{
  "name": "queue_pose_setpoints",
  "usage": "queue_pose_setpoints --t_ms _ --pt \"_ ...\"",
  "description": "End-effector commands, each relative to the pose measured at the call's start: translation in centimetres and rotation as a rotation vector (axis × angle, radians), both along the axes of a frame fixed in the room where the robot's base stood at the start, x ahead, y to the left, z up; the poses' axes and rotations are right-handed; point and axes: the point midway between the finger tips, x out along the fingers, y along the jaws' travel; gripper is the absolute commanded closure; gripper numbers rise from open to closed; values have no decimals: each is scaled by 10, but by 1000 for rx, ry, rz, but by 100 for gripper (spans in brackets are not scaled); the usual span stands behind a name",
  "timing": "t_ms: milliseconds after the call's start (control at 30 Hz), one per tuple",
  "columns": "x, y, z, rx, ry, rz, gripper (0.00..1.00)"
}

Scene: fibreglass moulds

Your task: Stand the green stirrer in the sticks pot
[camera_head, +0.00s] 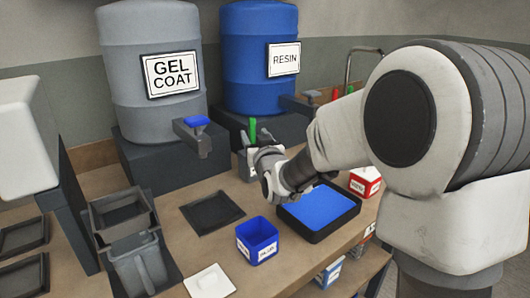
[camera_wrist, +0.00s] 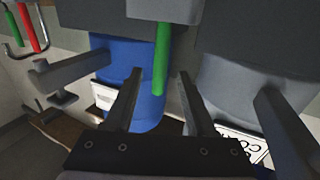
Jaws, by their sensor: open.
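The green stirrer (camera_head: 252,131) stands upright in a small light grey pot (camera_head: 243,163) at the back of the bench, in front of the drums. The pot's label is mostly hidden by my gripper, so I cannot read it. My gripper (camera_head: 262,163) is right beside the pot. In the wrist view the scene is upside down; the stirrer (camera_wrist: 161,62) shows between the two spread fingers of my gripper (camera_wrist: 160,76), with the pot (camera_wrist: 165,10) at the top edge. The fingers are open and hold nothing. I cannot tell whether they touch the stirrer.
A grey gel coat drum (camera_head: 150,105) and a blue resin drum (camera_head: 255,30) stand behind, with taps in front. A black tray with a blue inside (camera_head: 322,208), a blue box (camera_head: 258,240), a red box (camera_head: 366,181) and a grey bucket (camera_head: 138,268) are on the bench.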

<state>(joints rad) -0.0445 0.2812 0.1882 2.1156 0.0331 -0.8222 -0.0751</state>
Motion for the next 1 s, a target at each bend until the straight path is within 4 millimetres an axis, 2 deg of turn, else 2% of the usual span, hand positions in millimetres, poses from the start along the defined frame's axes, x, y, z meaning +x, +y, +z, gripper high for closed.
queue_pose_setpoints --t_ms 300,500,700,1000 --pt "-64 -13 1 -1 0 -1 44" --pt "-92 -19 1 1 0 -1 44" --pt "-104 -22 0 1 -1 -1 44" --pt "-104 -22 0 1 0 -1 44"
